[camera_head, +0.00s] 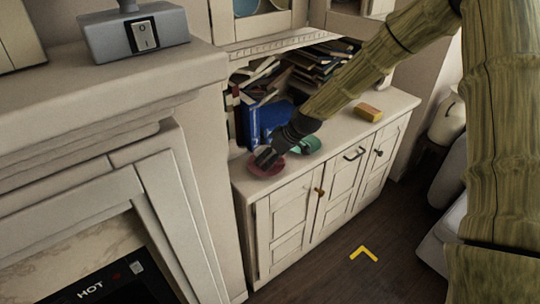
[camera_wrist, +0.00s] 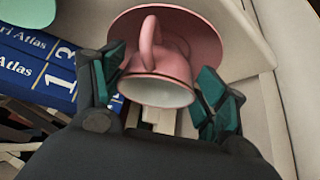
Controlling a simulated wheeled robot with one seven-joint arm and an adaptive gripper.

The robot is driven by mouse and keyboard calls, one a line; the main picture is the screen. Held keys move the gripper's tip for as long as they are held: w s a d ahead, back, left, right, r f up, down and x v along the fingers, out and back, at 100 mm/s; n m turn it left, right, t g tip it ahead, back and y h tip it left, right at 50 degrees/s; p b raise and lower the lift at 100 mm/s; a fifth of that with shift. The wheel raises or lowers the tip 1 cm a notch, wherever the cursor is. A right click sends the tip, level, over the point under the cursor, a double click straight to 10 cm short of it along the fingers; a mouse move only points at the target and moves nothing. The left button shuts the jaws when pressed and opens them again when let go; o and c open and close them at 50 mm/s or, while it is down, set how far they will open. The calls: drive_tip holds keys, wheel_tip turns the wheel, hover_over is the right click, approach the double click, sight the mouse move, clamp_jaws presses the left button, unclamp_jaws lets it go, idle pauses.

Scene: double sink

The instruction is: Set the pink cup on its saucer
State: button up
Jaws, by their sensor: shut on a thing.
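The pink cup (camera_wrist: 168,62) is between the two fingers of my gripper (camera_wrist: 162,78) in the wrist view, its handle toward the top and its pale open mouth toward the gripper's palm. My gripper is shut on it. The pink saucer (camera_wrist: 212,28) shows behind the cup's base. I cannot tell whether cup and saucer touch. In the head view, my gripper (camera_head: 267,156) is just over the saucer (camera_head: 262,171) at the cabinet top's left end, and it largely hides the cup.
A green dish or cup (camera_head: 308,146) stands close to the right of my gripper. Blue atlas books (camera_head: 258,122) stand just behind. A yellow-orange block (camera_head: 369,113) lies farther right on the white cabinet top (camera_head: 343,133). The fireplace mantel (camera_head: 165,85) rises at left.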

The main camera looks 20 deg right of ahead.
drive_tip(key=o, duration=1.1)
drive_tip(key=shift+c, duration=0.2)
drive_tip(key=shift+r, duration=0.1)
drive_tip(key=shift+r, duration=0.35)
drive_tip(key=v, duration=1.1)
drive_tip(key=shift+s+r+b, duration=0.2)
drive_tip(key=shift+r+b, duration=0.1)
drive_tip(key=shift+b, duration=0.15)
drive_tip(key=s+a+f+m+g+h, duration=0.1)
drive_tip(key=s+f+m, duration=0.1)
drive_tip(key=s+f, duration=0.55)
drive_tip(key=s+a+f+m+g+h, duration=0.15)
drive_tip(key=s+f, duration=0.25)
drive_tip(key=f, duration=0.7)
drive_tip(key=s+a+f+m, duration=0.1)
drive_tip(key=s+f+m, duration=0.1)
drive_tip(key=s+f, duration=0.55)
drive_tip(key=s+f+m+g+h, duration=0.1)
drive_tip(key=s+f, duration=0.5)
drive_tip(key=s, duration=0.6)
drive_tip(key=s+f+m+g+h, duration=0.1)
drive_tip(key=s+f+m, duration=0.1)
drive_tip(key=s+f, duration=0.5)
drive_tip(key=s+a, duration=0.1)
drive_tip(key=s, duration=0.4)
drive_tip(key=shift+f, duration=0.2)
